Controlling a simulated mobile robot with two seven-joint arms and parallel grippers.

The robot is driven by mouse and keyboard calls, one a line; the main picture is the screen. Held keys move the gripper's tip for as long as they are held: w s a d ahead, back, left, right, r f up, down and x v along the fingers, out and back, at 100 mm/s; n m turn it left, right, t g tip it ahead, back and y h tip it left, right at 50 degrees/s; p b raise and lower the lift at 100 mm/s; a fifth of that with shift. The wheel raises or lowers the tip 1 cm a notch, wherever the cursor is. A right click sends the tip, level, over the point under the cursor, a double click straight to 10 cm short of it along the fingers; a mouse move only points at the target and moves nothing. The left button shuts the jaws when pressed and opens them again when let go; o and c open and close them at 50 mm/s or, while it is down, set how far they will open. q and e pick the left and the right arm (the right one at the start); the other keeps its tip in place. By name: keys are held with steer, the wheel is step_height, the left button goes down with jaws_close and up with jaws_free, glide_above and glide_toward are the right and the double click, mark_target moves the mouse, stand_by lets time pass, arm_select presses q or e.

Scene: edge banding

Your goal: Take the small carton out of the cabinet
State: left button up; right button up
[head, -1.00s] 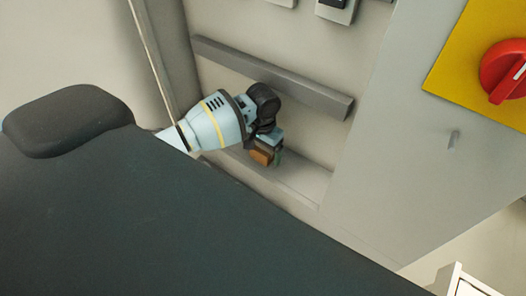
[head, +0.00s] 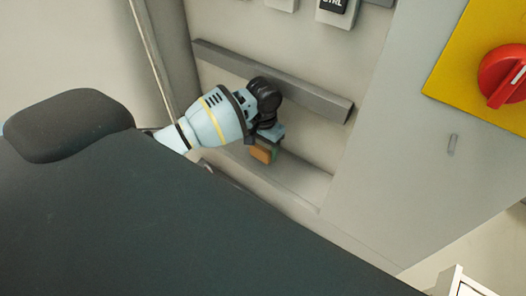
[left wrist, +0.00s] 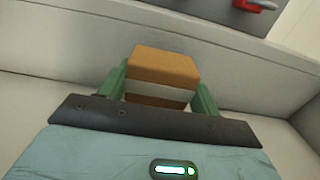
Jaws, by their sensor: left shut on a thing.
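The small carton (head: 262,152) is brown-orange and sits between my left gripper's fingers inside the grey cabinet (head: 372,205). In the left wrist view the carton (left wrist: 163,66) shows an orange top and a pale band on its side. My left gripper (head: 266,148) is shut on it, with a green finger on each side (left wrist: 160,88). The carton is low in the cabinet, near the bottom ledge; I cannot tell whether it touches the floor there. My right gripper is not in view.
A grey rail (head: 310,97) crosses the cabinet's back above my gripper. A red rotary switch (head: 505,75) on a yellow plate (head: 455,70) is at the right. The cabinet's left edge (head: 153,55) is close to my arm. Free room lies right of the carton.

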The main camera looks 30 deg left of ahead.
arm_select(q)
steer(key=s+d, duration=0.1)
steer(key=s, duration=0.1)
steer(key=s+d+r, duration=0.1)
steer(key=d, duration=0.1)
steer(key=shift+s+d+r+p, duration=0.15)
steer(key=shift+s+r+p, duration=0.05)
steer(key=shift+s+p, duration=0.2)
steer(key=s+d, duration=0.7)
steer(key=s, duration=0.1)
steer(key=shift+s+r, duration=0.25)
steer(key=shift+r, duration=0.15)
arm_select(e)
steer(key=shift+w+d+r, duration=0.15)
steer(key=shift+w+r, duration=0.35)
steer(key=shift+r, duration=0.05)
